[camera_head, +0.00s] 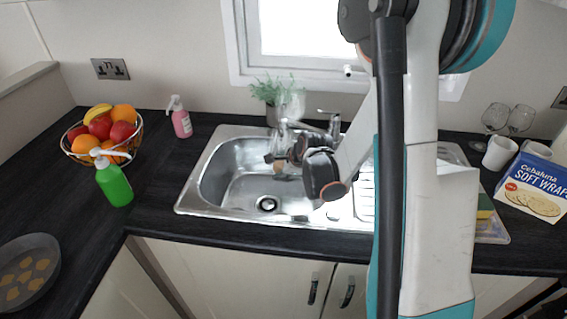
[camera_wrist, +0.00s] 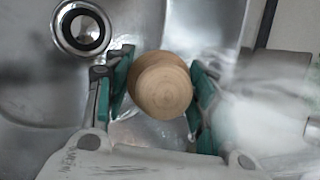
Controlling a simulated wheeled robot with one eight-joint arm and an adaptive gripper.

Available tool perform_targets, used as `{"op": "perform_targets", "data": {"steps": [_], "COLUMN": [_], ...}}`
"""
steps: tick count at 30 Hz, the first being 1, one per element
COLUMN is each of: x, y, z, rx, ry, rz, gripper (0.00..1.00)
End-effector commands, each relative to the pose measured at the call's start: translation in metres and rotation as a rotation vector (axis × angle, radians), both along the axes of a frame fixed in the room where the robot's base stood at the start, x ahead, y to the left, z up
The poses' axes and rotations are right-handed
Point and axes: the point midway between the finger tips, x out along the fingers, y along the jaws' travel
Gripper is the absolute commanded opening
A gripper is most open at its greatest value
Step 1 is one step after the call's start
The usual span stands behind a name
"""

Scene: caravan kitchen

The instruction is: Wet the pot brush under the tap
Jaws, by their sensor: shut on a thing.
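The pot brush (camera_wrist: 162,86) shows in the wrist view as a round, pale wooden end, seen from above. My gripper (camera_wrist: 160,88) is shut on it, with a green-padded finger on either side. In the head view my gripper (camera_head: 278,157) is over the sink basin (camera_head: 225,180), with a small part of the brush (camera_head: 281,168) below it. The tap (camera_head: 333,124) stands at the sink's back edge, its spout reaching left close to my gripper. A blurred whitish streak is right of the brush in the wrist view; I cannot tell whether it is running water. The bristles are hidden.
A plant pot (camera_head: 287,106) stands behind the sink. A pink bottle (camera_head: 180,120), a fruit basket (camera_head: 103,140) and a green bottle (camera_head: 113,183) are left of it. A wraps box (camera_head: 532,185), mugs (camera_head: 499,153) and glasses (camera_head: 508,118) are at right.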

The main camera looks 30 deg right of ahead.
Motion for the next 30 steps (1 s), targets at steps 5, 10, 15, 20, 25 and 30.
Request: {"op": "perform_targets", "data": {"steps": [5, 10, 15, 20, 25, 30], "x": [-0.019, -0.037, -0.053, -0.061, -0.062, -0.062], "y": [0.013, 0.025, 0.037, 0.041, 0.042, 0.042], "z": [0.005, 0.009, 0.013, 0.015, 0.015, 0.017], "rx": [-0.001, 0.001, -0.001, 0.0, 0.0, 0.0], "ry": [0.0, 0.0, 0.0, 0.0, 0.0, 0.0], "rz": [0.002, 0.001, 0.002, 0.0, 0.0, 0.0], "gripper": [0.27, 0.27, 0.27, 0.27, 0.27, 0.27]}}
